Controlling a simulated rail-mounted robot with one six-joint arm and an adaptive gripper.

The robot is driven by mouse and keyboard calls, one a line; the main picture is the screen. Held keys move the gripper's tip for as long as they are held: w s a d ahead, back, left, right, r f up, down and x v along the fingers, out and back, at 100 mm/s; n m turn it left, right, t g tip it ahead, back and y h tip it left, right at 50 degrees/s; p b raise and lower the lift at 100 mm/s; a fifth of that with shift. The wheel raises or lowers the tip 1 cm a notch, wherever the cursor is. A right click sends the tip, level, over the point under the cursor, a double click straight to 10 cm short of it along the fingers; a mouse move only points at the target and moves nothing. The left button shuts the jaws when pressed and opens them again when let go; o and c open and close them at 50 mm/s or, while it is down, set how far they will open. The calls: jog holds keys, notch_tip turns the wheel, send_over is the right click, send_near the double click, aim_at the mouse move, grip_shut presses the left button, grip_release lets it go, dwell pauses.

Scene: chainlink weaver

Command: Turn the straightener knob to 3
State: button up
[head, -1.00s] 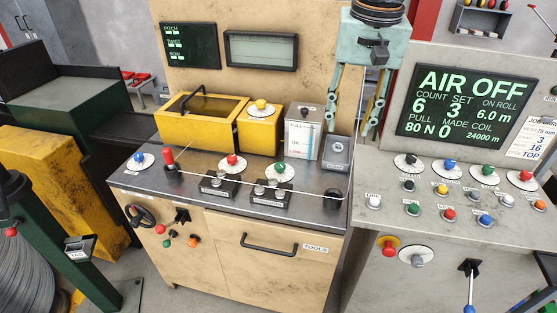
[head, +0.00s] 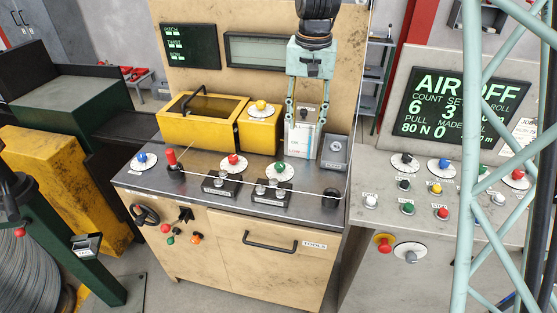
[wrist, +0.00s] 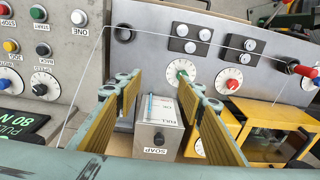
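Several round dials with coloured knobs sit on the grey bench: a blue knob (head: 142,157), a red knob (head: 233,160) and a green knob (head: 280,168). Their labels are too small to read, so I cannot tell which is the straightener knob. Two black roller blocks stand in front of the red and green dials. My gripper (head: 304,136) is open and empty, pointing down by the white-fronted soap box (head: 302,143). In the wrist view the soap box (wrist: 159,138) shows between the fingers, and the green knob (wrist: 182,75) lies beyond the fingertips, nearer the right finger.
A wire runs across the bench from a red-handled post (head: 171,158) to a black ring (head: 330,195). Yellow boxes (head: 205,112) stand at the back. A control panel with a dark screen (head: 460,105) is at right, partly hidden by my pale green lattice arm link.

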jog(key=p, duration=0.3)
send_over(280, 165)
notch_tip(280, 165, down, 9)
jog(key=shift+w+f+g, duration=0.2)
jog(key=shift+g, duration=0.2)
jog(key=shift+f, duration=0.1)
jog(key=shift+f, duration=6.8)
jog(key=c, duration=0.9)
